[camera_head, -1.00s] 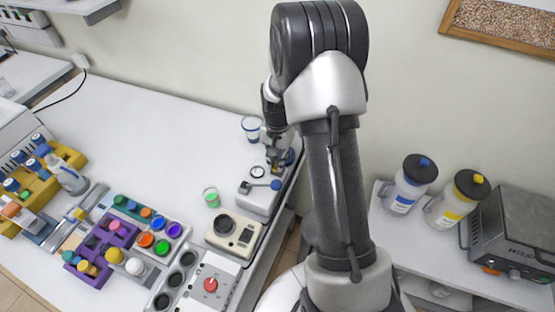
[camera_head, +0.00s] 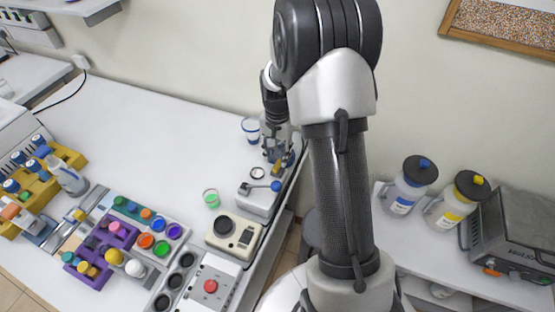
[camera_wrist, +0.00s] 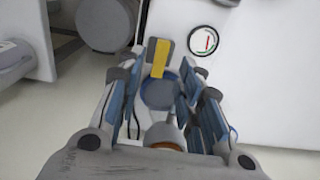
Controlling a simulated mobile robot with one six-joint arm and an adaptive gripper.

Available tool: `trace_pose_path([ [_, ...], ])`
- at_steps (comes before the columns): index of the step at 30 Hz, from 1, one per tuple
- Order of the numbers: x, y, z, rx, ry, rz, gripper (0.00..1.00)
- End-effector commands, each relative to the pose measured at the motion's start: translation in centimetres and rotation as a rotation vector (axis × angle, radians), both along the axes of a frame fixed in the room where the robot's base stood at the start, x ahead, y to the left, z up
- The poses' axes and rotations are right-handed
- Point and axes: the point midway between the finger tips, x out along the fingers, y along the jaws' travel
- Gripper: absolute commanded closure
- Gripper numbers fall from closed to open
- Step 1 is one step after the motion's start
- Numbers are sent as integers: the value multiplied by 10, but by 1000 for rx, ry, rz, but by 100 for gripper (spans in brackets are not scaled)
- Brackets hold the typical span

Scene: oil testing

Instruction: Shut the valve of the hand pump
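The hand pump (camera_head: 256,203) is a pale unit at the right edge of the bench, with a lever ending in a blue knob (camera_head: 276,186). A round gauge (camera_head: 257,173) lies just behind it; the gauge also shows in the wrist view (camera_wrist: 204,42). My gripper (camera_head: 277,158) points down just behind the gauge. In the wrist view my gripper (camera_wrist: 160,100) has its fingers apart. Between them are a yellow-and-black piece (camera_wrist: 160,58) and a blue-rimmed round part (camera_wrist: 160,92). Which part is the valve, and whether the fingers touch it, I cannot tell.
A green-rimmed cup (camera_head: 211,198) and a beige meter (camera_head: 233,232) stand near the pump. A blue-marked cup (camera_head: 251,129) stands behind it. A red-button panel (camera_head: 210,286) is at the front. Bottles (camera_head: 404,187) stand on a separate right table. The bench's left middle is clear.

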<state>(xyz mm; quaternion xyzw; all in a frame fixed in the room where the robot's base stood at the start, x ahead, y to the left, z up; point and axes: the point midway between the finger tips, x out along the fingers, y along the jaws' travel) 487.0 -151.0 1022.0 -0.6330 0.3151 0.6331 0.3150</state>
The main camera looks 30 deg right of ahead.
Motion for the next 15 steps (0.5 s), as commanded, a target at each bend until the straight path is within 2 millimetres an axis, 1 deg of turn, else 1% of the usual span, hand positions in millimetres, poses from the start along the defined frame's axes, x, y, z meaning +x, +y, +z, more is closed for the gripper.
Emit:
trace_pose_path([
  [1,1,0,14,-2,-5,0,67],
  [7,1,0,54,-1,-5,0,67],
  [12,0,0,75,-1,-2,0,67],
  [15,0,0,80,-1,-1,-1,67],
])
